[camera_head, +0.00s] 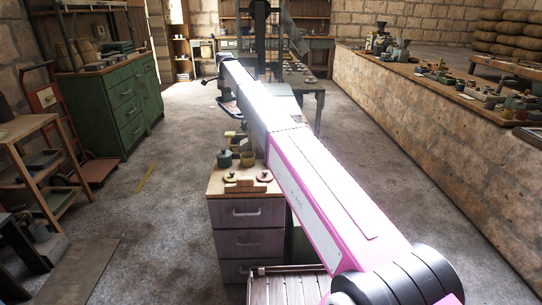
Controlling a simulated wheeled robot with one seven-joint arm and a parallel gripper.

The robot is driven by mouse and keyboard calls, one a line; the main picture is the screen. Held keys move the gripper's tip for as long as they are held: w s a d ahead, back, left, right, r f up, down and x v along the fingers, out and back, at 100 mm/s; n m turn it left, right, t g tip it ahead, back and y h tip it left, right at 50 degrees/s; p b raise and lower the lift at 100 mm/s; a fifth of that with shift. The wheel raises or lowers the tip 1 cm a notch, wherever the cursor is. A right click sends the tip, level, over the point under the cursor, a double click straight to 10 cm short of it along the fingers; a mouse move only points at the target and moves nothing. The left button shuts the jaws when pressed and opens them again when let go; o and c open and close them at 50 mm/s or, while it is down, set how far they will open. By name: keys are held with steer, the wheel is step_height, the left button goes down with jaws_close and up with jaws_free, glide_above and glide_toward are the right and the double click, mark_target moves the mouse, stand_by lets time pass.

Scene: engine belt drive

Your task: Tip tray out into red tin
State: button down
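My arm reaches from the lower right up to the middle of the head view. At its far end a small dark part, which looks like my gripper (209,81), sticks out to the left. It is too small to tell whether its fingers are open or shut, or whether it holds anything. A dark, shallow tray-like thing (229,108) shows just below and right of it, partly hidden by my arm. I cannot tell whether they touch, or what the tray holds. I cannot make out a red tin.
A drawer cabinet (246,214) with small pots stands under my arm. A green cabinet (125,103) and a wooden shelf (40,150) stand at left. A long stone counter (440,130) with many small items runs along the right. The floor (165,215) between is mostly clear.

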steer(key=shift+s+d+r+y, duration=0.45)
steer(key=shift+d+y, duration=0.05)
steer(key=shift+d, duration=0.05)
steer(key=d+r+y, duration=0.1)
steer(key=s+d+r+t, duration=0.1)
steer(key=shift+s+r+y, duration=0.1)
steer(key=shift+r+y, duration=0.3)
steer(key=shift+s+d+r+t, duration=0.15)
steer(key=shift+d+r+t, duration=0.05)
steer(key=shift+d+t, duration=0.25)
steer(key=shift+d+y, duration=0.1)
steer(key=shift+y, duration=0.2)
steer(key=shift+s+d+r+y, duration=0.25)
steer(key=shift+s+d+y, duration=0.15)
steer(key=shift+d, duration=0.2)
steer(key=shift+s+d+t, duration=0.15)
steer(key=shift+d+t, duration=0.1)
steer(key=shift+d, duration=0.05)
steer(key=shift+s+d+r+t+y, duration=0.2)
steer(key=shift+s+d+y, duration=0.05)
steer(key=shift+d+y, duration=0.2)
steer(key=shift+s+d+r+t+y, duration=0.15)
steer(key=shift+s+d+t+y, duration=0.1)
steer(key=shift+d+y, duration=0.15)
steer(key=shift+s+d+r+t+y+p, duration=0.1)
steer(key=shift+s+d+t+y+p, duration=0.1)
steer(key=shift+s+d+y, duration=0.25)
steer(key=shift+s+d+r+t+y+p, duration=0.1)
steer(key=shift+d+t+y+p, duration=0.1)
steer(key=shift+d, duration=0.35)
